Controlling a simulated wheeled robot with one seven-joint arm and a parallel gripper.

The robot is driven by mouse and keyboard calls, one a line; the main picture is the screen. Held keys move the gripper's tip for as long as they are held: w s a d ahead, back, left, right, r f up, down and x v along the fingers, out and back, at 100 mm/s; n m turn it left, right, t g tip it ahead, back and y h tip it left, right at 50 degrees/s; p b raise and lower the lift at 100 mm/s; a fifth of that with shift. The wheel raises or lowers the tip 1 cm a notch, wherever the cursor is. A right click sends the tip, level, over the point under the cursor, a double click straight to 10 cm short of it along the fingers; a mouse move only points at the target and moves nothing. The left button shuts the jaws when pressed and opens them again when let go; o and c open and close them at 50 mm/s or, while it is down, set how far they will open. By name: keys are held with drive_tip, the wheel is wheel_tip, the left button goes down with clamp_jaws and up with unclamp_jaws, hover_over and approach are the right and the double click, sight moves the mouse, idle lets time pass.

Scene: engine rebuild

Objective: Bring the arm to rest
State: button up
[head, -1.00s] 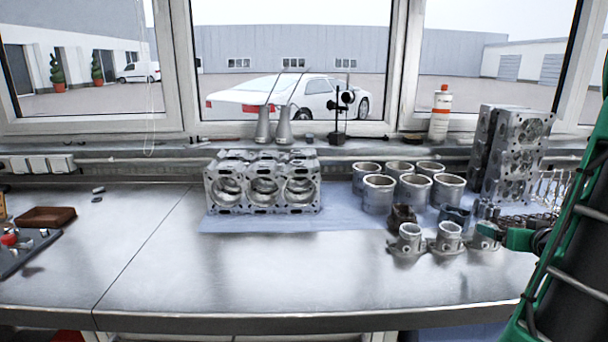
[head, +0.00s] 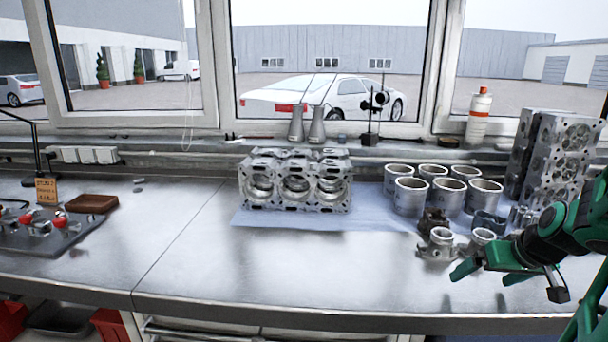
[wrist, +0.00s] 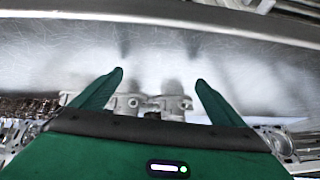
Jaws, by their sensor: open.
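My green gripper (head: 508,279) is at the right of the head view, above the front right part of the metal bench (head: 200,265). Its two fingers stand apart with nothing between them. In the wrist view my gripper (wrist: 160,76) shows both fingers spread over the bench top. Small metal castings (wrist: 150,103) lie beneath and between the fingers in that view, apart from them as far as I can tell. In the head view one casting (head: 438,243) stands just left of the gripper; others are partly hidden behind it.
The engine block (head: 294,182) sits on a blue sheet (head: 330,219) at mid-bench. Several cylinder liners (head: 410,197) and tall cylinder heads (head: 560,160) stand at the right. A tray of tools (head: 45,235) and a brown box (head: 92,203) are at the left. The front middle is bare.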

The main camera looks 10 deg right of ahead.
drive_tip(key=s+a+g, duration=0.1)
drive_tip(key=s+a, duration=0.1)
drive_tip(key=s+a+g, duration=0.1)
drive_tip(key=s+a, duration=0.1)
drive_tip(key=s+a+g+y, duration=0.1)
drive_tip(key=s+a, duration=0.1)
drive_tip(key=a, duration=0.1)
drive_tip(key=shift+r+m, duration=0.2)
drive_tip(key=shift+m, duration=0.1)
drive_tip(key=s+a+r+m+g, duration=0.1)
drive_tip(key=s+a+g, duration=0.2)
drive_tip(key=s, duration=0.6)
drive_tip(key=a, duration=0.2)
drive_tip(key=shift+a+r+m+y, duration=0.3)
drive_tip(key=shift+a+r+m, duration=0.1)
